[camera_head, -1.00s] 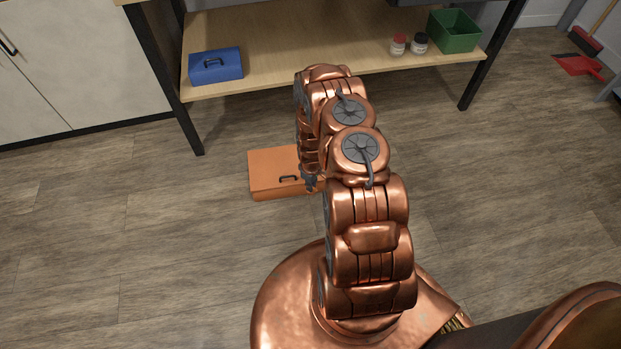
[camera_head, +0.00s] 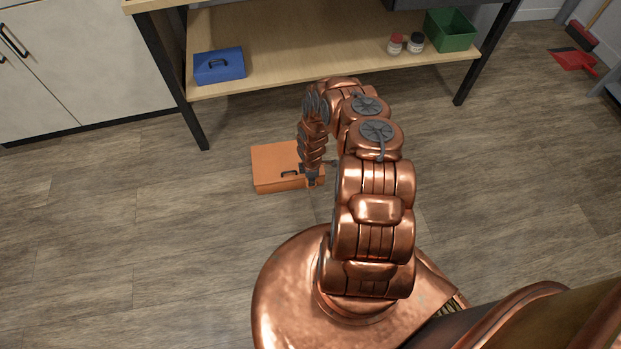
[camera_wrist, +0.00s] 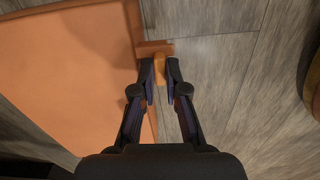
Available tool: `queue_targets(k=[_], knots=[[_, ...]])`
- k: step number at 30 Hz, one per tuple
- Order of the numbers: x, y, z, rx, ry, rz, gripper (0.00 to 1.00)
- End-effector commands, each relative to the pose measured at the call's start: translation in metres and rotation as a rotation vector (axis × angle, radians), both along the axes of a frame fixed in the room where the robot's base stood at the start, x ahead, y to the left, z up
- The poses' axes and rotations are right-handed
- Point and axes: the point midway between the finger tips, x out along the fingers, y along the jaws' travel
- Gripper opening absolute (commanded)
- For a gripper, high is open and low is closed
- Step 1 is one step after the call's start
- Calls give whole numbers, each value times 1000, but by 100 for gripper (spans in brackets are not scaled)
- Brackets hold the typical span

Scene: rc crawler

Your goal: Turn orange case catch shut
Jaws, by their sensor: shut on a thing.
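The orange case (camera_head: 274,164) lies on the floor in front of the bench, lid down, with a dark handle on top. It fills the left of the wrist view (camera_wrist: 70,75). The catch (camera_wrist: 155,48) is a small orange T-shaped piece at the case's edge in the wrist view. My gripper (camera_wrist: 160,72) is shut on the stem of the catch, with a fingertip on each side. In the head view my gripper (camera_head: 314,181) is at the case's right end, and my arm hides part of the case and the catch.
A bench shelf (camera_head: 300,65) behind the case holds a blue case (camera_head: 219,65), two small jars (camera_head: 405,43) and a green bin (camera_head: 451,30). A black bench leg (camera_head: 180,95) stands behind left. A red dustpan (camera_head: 573,61) lies far right. Floor left and front is clear.

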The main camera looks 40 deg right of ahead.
Motion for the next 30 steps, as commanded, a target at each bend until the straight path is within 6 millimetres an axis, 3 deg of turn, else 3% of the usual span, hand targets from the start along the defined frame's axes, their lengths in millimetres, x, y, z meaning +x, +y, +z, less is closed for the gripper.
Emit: queue_targets(k=[20, 21, 27, 30], knots=[[1, -1, 0, -1, -3, 59, 0], [1, -1, 0, -1, -2, 59, 15], [1, -1, 0, -1, -2, 59, 36], [1, 0, 0, -1, -2, 59, 38]])
